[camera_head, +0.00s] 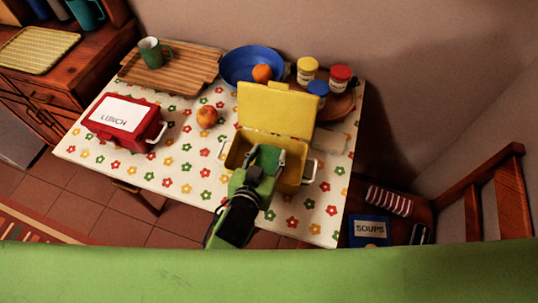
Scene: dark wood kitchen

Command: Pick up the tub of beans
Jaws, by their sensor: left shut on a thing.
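My left gripper (268,160) reaches down into the open yellow lunch box (290,180) at the front right of the table. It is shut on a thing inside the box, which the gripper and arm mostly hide. I cannot make out what that thing is or read a label on it. The yellow lid (276,110) stands up behind the gripper. Three lidded tubs stand at the back right: one with a yellow lid (307,66), one with a blue lid (318,88) and one with a red lid (340,76). I cannot read their labels. My right gripper is not in view.
A shut red lunch box (120,118) sits at the table's left. An orange fruit (207,116) lies mid-table. A blue bowl (236,70) with another fruit, a striped wooden board (190,78) and a green mug (150,52) stand behind. The cloth's front left is clear.

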